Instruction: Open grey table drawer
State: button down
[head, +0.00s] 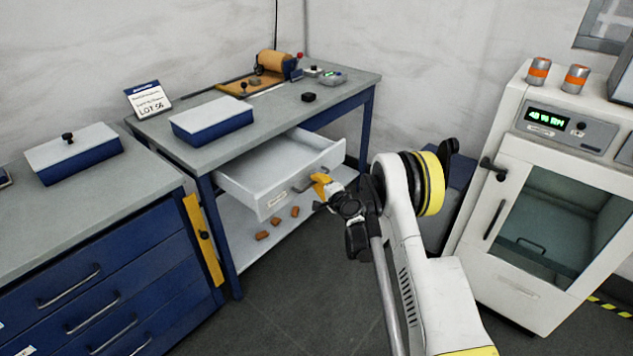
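The grey drawer (266,176) of the blue-legged, grey-topped table (232,137) stands pulled out well past the table's front edge. Its inside shows and looks empty. A bar handle (306,183) and a small label are on its front. My gripper (318,186) is at the drawer's front, by the right part of the handle. Its yellow fingers point left at the handle. They overlap the handle in the picture, and I cannot tell whether they are closed around it.
Several small brown pieces (279,224) lie on the shelf below the drawer. A blue drawer cabinet (100,279) stands at the left. A white cabinet (459,202) with a glass door stands at the right. The dark floor in front of the table is clear.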

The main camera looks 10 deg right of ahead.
jog(key=shift+s+d, duration=0.3)
jog(key=shift+s, duration=0.05)
jog(key=c, duration=1.5)
grip_release()
jog(key=v, duration=0.7)
jog(key=shift+s, duration=0.25)
jog(key=shift+r, duration=0.1)
